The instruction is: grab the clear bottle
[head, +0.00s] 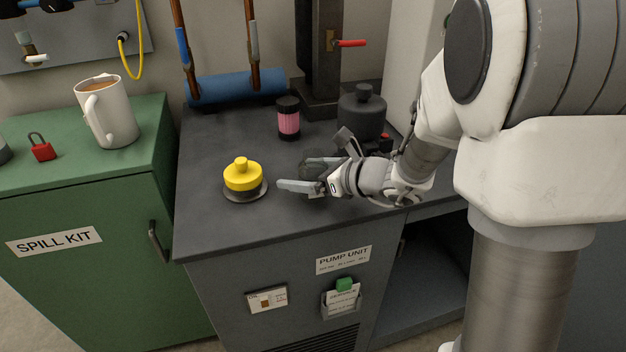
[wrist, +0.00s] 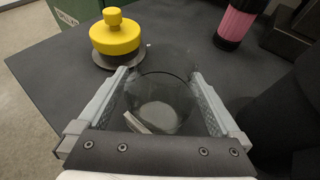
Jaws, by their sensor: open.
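The clear bottle (wrist: 163,100) is a see-through, dark-tinted cylinder in the wrist view, with a pale round patch showing low inside it. It stands on the dark worktop between the two fingers of my gripper (wrist: 160,74). The fingers are open, one on each side of the bottle; I cannot tell whether either touches it. In the head view my gripper (head: 296,175) is low over the worktop, reaching in from the right, and the bottle is hard to make out among the fingers.
A yellow knobbed object (head: 242,176) on a dark disc sits just left of my fingertips. A pink-banded black jar (head: 288,120) and a dark grey lidded container (head: 362,112) stand behind. A white mug (head: 108,118) and red padlock (head: 41,149) are on the green cabinet (head: 90,200).

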